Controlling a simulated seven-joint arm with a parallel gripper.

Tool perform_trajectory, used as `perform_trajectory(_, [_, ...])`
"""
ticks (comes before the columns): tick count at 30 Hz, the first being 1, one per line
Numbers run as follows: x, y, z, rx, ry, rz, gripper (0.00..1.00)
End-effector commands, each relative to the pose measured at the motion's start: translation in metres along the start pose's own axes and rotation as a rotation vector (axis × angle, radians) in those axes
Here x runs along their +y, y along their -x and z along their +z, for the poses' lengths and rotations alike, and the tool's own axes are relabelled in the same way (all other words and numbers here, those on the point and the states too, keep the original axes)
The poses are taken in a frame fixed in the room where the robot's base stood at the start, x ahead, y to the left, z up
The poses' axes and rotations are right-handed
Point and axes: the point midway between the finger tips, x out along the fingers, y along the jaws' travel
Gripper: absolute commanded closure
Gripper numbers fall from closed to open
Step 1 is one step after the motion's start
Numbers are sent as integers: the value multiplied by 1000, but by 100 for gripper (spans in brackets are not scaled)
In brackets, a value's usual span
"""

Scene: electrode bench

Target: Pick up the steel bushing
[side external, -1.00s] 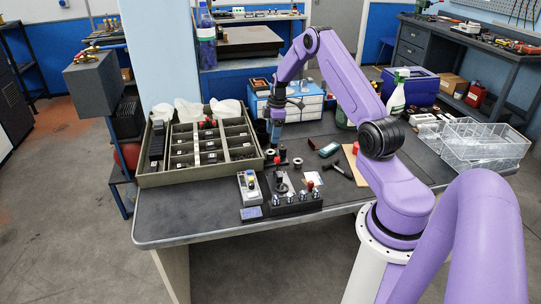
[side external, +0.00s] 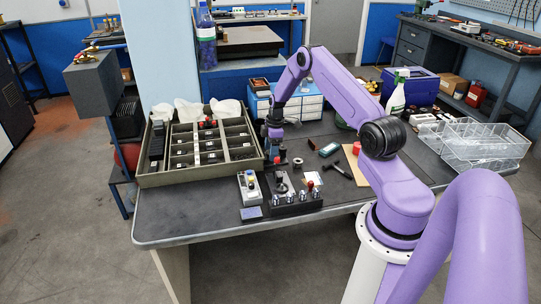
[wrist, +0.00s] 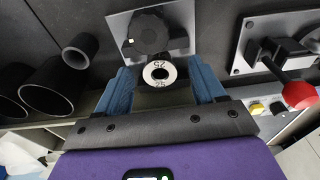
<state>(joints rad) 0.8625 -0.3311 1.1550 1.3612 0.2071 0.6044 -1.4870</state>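A short ring with a pale, number-marked face and a dark hole (wrist: 158,73) shows in the wrist view; it looks like the steel bushing, though its metal is hard to confirm. My gripper (wrist: 160,86) has its blue fingers apart, one on each side of the ring, with a visible gap at both sides. In the side external view my gripper (side external: 272,156) is low over the bench, right of the grey tray. The bushing cannot be made out there.
A black knob on a grey plate (wrist: 148,33) is just beyond the ring. Dark tubes (wrist: 80,50) lie left; a red ball handle (wrist: 299,95) is right. The divided tray (side external: 150,180) stands beside my gripper. A fixture block (side external: 295,207) is in front.

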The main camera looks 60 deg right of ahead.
Motion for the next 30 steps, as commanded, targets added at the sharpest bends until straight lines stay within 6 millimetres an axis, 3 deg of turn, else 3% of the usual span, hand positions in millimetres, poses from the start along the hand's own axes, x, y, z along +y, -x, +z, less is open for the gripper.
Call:
perform_trajectory(1, [0, 0, 0, 0, 0, 0, 44])
perform_trajectory(6, [0, 0, 0, 0, 0, 0, 93])
perform_trajectory(20, [1, 9, -1, 0, 0, 2, 93])
perform_trajectory(26, [1, 35, -4, 0, -1, 3, 93])
perform_trajectory(30, [-15, 51, -2, 0, -1, 1, 93])
